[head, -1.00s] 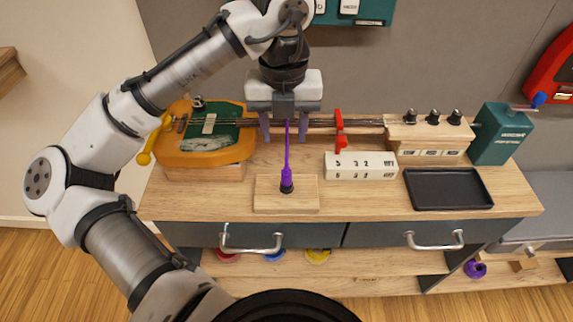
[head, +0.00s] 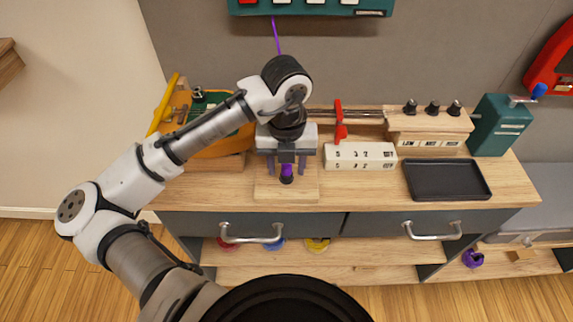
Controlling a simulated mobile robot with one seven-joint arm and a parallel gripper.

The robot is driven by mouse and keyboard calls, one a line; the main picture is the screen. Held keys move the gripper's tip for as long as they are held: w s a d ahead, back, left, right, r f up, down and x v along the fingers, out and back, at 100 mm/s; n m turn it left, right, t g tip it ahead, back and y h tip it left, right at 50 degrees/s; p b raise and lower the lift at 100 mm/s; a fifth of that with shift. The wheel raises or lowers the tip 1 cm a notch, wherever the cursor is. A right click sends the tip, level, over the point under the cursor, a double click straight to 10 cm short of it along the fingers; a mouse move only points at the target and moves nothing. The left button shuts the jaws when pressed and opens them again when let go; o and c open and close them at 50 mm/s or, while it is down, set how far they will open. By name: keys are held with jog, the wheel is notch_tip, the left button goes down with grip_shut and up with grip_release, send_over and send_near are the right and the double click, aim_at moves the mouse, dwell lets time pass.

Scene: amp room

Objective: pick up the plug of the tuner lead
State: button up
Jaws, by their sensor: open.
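The purple plug (head: 287,172) of the tuner lead stands upright with its dark lower end on a small wooden block (head: 298,192) at the front of the bench. The purple lead (head: 276,36) shows at the top, running up to the teal panel; the arm hides its middle. My gripper (head: 286,172) is open, pointing down, with one grey finger on each side of the plug. I cannot tell whether either finger touches it.
A white numbered block (head: 360,157), a black tray (head: 448,180) and a teal box (head: 498,126) stand to the right. The bench front is clear.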

jog(key=shift+c, duration=0.4)
grip_shut()
jog(key=shift+r, duration=0.1)
notch_tip(320, 180, up, 23)
jog(key=p, duration=0.5)
dwell(0.5)
